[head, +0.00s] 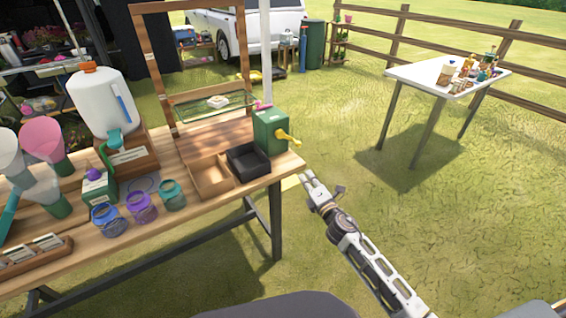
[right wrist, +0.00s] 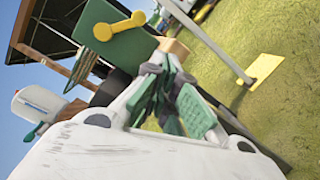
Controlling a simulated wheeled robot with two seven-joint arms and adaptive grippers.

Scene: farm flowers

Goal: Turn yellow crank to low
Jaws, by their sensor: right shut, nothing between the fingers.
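The yellow crank (head: 287,137) sits on the right side of a green box (head: 268,130) at the right end of the wooden table. In the right wrist view the yellow crank (right wrist: 120,26) shows as a bar with two rounded ends on the green box face (right wrist: 105,45). My right gripper (head: 309,178) is shut and empty, below and to the right of the crank and apart from it. In the right wrist view its fingers (right wrist: 165,85) point toward the green box. My left gripper is not in view.
On the wooden table (head: 110,248), a black tray (head: 248,161) and a wooden tray (head: 211,180) stand beside the green box. Several glass jars and a white dispenser (head: 100,103) stand further left. A white table (head: 420,75) stands far right, with open grass between.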

